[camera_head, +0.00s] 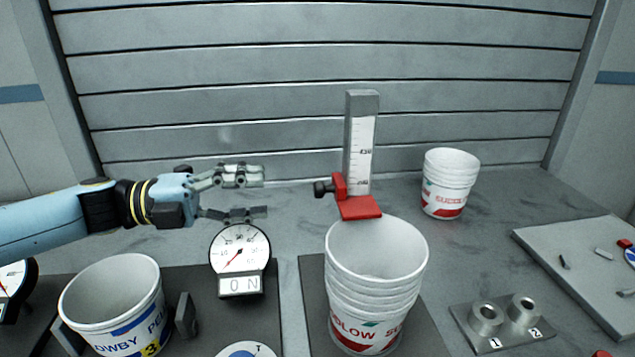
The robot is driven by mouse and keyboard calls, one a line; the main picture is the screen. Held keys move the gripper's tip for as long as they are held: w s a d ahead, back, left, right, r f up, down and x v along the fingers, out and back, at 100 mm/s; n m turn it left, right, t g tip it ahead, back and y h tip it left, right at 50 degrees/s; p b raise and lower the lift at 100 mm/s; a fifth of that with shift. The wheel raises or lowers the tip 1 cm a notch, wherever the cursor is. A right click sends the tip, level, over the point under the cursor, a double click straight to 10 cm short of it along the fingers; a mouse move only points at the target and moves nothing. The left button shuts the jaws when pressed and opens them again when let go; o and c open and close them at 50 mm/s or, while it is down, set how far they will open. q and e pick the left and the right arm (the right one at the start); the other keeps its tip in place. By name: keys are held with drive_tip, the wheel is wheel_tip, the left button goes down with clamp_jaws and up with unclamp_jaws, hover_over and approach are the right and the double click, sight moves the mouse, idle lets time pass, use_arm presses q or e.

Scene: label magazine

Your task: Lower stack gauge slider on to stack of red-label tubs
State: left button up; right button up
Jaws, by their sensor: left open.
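The stack gauge is an upright grey post (361,135) with a white scale. Its red slider (360,207) has a flat plate and a black knob (322,188) on the left. The stack of red-label tubs (375,285), white and nested, stands in front of the post. The slider's plate shows at the stack's far rim; I cannot tell whether it touches. My left gripper (262,194) is open and empty, left of the knob and apart from it, fingers pointing right. My right gripper is not in view.
A dial gauge (239,249) with an "ON" display stands below my left gripper. A blue-label tub (112,300) sits front left. Another red-label stack (449,184) stands back right. A plate with two metal bushings (486,319) and a grey board (580,265) lie at right.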

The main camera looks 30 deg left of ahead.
sight(318, 197)
use_arm(q)
drive_tip(key=p+x, duration=0.2)
drive_tip(key=x, duration=0.8)
drive_tip(key=shift+d, duration=0.1)
